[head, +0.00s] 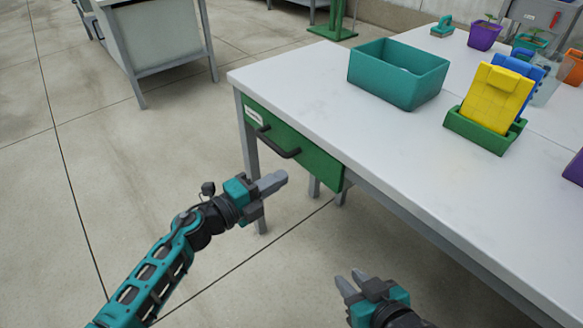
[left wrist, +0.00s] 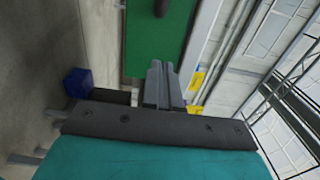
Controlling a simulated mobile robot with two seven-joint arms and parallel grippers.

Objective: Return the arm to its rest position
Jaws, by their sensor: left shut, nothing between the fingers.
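My left arm comes in from the left in the head view, and its gripper (head: 272,183) hangs over the floor in front of the table's green drawer (head: 290,142). Its fingers are together with nothing between them. In the left wrist view the closed fingers (left wrist: 160,84) point toward the green drawer front (left wrist: 155,45). My right gripper (head: 350,282) is low at the bottom of the head view, in front of the table edge. Its two fingertips show a gap between them, and I see nothing held there.
The white table (head: 310,92) fills the right side. A teal bin (head: 398,75) and a green holder (head: 483,131) with yellow and blue pieces (head: 497,97) stand on it. The drawer's black handle (head: 277,142) juts out near my left gripper.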

